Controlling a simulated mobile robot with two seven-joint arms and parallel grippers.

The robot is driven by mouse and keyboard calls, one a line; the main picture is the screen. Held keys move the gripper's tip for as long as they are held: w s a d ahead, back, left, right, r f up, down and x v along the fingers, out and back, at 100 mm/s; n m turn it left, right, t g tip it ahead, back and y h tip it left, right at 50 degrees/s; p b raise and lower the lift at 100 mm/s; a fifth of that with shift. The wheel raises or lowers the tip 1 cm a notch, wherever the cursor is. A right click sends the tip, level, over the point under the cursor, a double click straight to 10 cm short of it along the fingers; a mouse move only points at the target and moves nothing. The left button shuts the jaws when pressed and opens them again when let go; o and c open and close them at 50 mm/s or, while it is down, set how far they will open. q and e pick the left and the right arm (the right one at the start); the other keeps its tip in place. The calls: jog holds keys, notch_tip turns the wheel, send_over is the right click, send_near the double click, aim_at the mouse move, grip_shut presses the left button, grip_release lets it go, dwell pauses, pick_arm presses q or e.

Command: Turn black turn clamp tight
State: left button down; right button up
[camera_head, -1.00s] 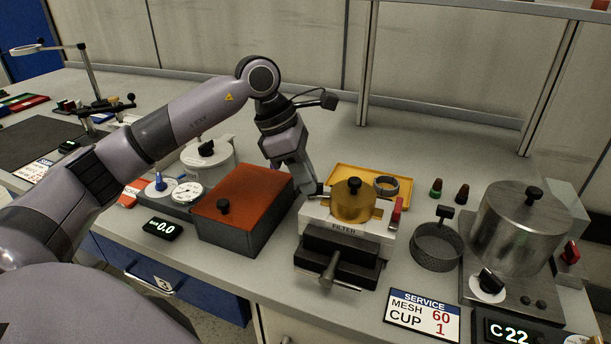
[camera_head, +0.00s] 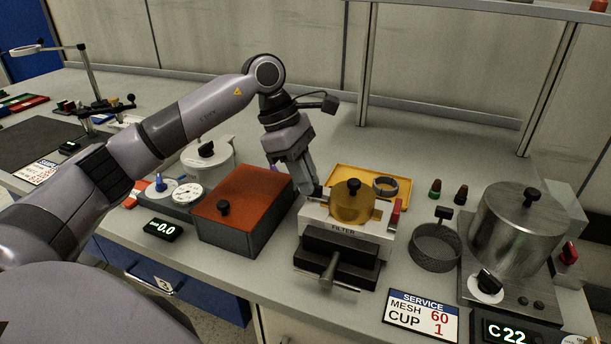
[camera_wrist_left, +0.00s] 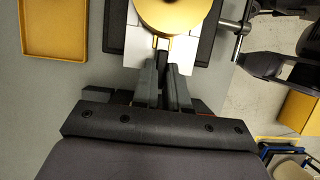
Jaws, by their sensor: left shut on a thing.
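My left gripper (camera_head: 318,191) reaches down to the left side of this block. In the left wrist view its fingers (camera_wrist_left: 163,62) are close together at the block's edge, just below the gold cup (camera_wrist_left: 175,14). They are shut on a small part there, taken to be the black turn clamp, which the fingers hide almost fully. A red lever (camera_head: 396,211) stands on the block's right side.
A black vise with a metal handle (camera_head: 329,270) is in front of the block. An orange-lidded box (camera_head: 240,200) stands close on the left. A yellow tray with a grey ring (camera_head: 385,186) lies behind; a mesh cup (camera_head: 436,248) and steel pot (camera_head: 517,230) are right.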

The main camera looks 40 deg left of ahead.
pick_arm(q)
jog(key=c, duration=1.2)
grip_release()
jog(key=shift+o, duration=0.2)
jog(key=v, duration=0.7)
jog(key=shift+r, duration=0.15)
jog(key=shift+a, duration=0.1)
